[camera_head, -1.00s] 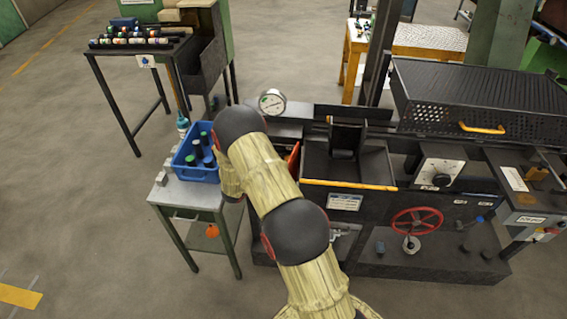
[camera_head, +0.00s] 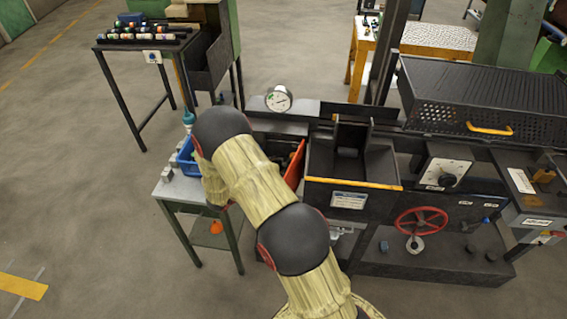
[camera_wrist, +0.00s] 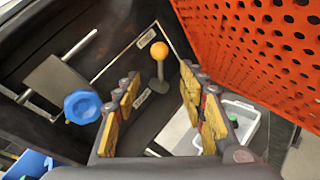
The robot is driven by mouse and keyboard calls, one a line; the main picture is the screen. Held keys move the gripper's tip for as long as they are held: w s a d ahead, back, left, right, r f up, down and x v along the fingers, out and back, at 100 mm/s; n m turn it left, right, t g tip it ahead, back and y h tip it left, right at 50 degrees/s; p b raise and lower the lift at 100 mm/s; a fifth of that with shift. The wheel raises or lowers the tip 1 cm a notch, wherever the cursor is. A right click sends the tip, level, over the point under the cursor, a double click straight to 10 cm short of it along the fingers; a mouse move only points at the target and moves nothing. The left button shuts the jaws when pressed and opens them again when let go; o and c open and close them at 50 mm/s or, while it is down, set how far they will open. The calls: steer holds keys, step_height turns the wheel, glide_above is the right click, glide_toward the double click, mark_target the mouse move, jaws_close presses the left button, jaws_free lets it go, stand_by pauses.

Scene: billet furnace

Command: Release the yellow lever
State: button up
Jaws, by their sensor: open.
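The yellow lever (camera_wrist: 159,50) shows in the wrist view as an orange-yellow ball on a grey stem, rising from a dark panel with a small label beside it. My gripper (camera_wrist: 160,82) is open, with yellow-brown pads on both fingers. The lever lies between the fingertips in the picture, a little beyond them, and no contact shows. In the head view my arm hides both the lever and my gripper.
An orange perforated crate (camera_wrist: 262,45) hangs close on the right. A blue knob (camera_wrist: 82,106) sits left of my fingers. A white bin (camera_wrist: 235,125) lies below right. In the head view, a red handwheel (camera_head: 419,221) and a pressure gauge (camera_head: 278,98) are on the machine.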

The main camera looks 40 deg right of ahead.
steer(key=v, duration=0.3)
steer(key=shift+s+a, duration=0.1)
steer(key=shift+a, duration=0.25)
